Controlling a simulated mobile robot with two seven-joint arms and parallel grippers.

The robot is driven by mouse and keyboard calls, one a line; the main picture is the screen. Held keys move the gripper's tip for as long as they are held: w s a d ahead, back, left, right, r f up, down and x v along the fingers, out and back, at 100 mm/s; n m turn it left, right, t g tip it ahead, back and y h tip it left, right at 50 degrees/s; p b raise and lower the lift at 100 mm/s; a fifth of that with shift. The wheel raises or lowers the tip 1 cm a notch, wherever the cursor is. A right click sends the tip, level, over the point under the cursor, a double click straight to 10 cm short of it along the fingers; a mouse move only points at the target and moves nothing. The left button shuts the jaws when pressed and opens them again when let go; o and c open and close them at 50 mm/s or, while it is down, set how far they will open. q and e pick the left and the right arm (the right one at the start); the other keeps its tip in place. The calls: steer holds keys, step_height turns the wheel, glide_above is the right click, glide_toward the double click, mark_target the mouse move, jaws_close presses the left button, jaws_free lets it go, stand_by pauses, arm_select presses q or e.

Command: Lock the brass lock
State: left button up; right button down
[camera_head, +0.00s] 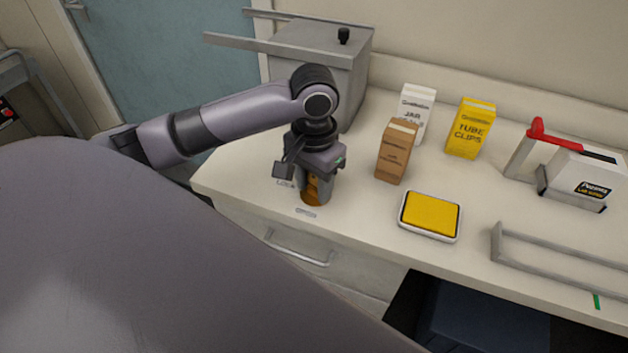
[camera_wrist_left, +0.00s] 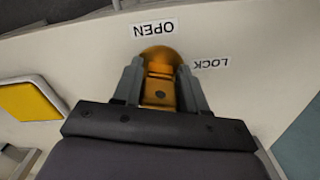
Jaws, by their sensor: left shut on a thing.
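The brass lock (camera_head: 312,194) stands on the counter near its front left edge. My left gripper (camera_head: 316,182) points down over it from above. In the left wrist view the gripper (camera_wrist_left: 160,88) is shut on the lock's brass handle (camera_wrist_left: 159,85), with a finger on each side. The round brass base (camera_wrist_left: 160,54) shows behind the fingers. An "OPEN" label (camera_wrist_left: 154,29) lies just beyond the base, and a "LOCK" label (camera_wrist_left: 212,64) lies to its right in that view. The gripper hides part of the lock. My right gripper is not in view.
A yellow pad in a white tray (camera_head: 401,220) lies right of the lock. A brown box (camera_head: 396,152), a white jar box (camera_head: 415,110) and a yellow tube clips box (camera_head: 470,128) stand behind. A grey metal box (camera_head: 318,48) stands at the back left.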

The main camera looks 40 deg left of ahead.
arm_select(q)
steer(key=shift+s+f, duration=0.2)
steer(key=shift+f, duration=0.05)
steer(key=n, duration=0.4)
steer(key=shift+d, duration=0.1)
steer(key=o, duration=1.2)
steer(key=shift+c, duration=0.2)
steer(key=shift+w+r, duration=0.1)
steer(key=shift+w+r, duration=0.1)
steer(key=shift+r, duration=3.5)
